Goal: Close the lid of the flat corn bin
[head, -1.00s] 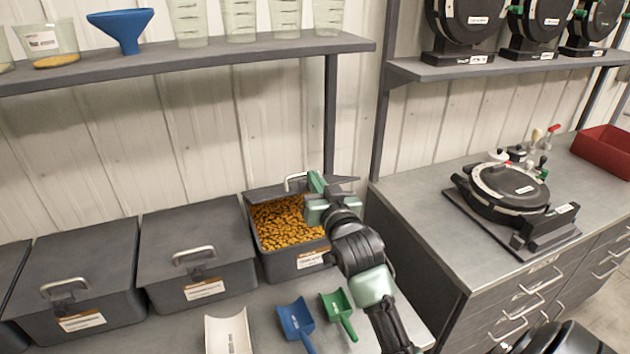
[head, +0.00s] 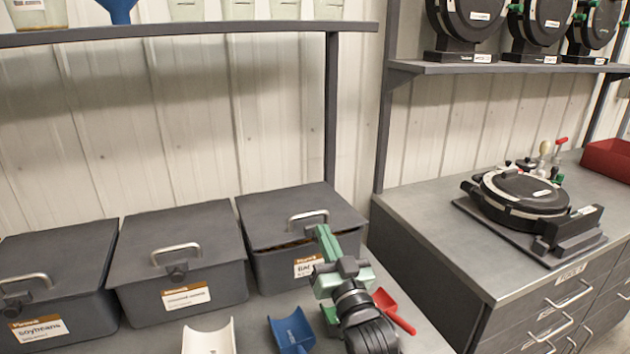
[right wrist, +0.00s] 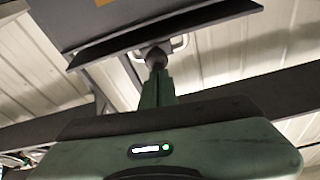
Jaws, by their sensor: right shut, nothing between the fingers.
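The flat corn bin (head: 278,275) is the rightmost of the dark grey bins on the bench. Its lid (head: 290,206) lies almost flat over it, with a thin gap at the front edge where a sliver of corn shows. A metal handle (head: 308,217) is on the lid. My right gripper (head: 324,238) is shut and empty at the bin's front right, close to the lid's front edge. In the right wrist view its fingertips (right wrist: 156,58) are by the lid lip (right wrist: 165,32) and handle; contact is unclear. My left gripper is out of view.
Two more lidded bins, one labelled soybeans (head: 55,290) and a middle one (head: 180,262), stand to the left. A white scoop (head: 208,338), a blue scoop (head: 291,330) and a red scoop (head: 394,308) lie in front. A shelf (head: 190,32) is above.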

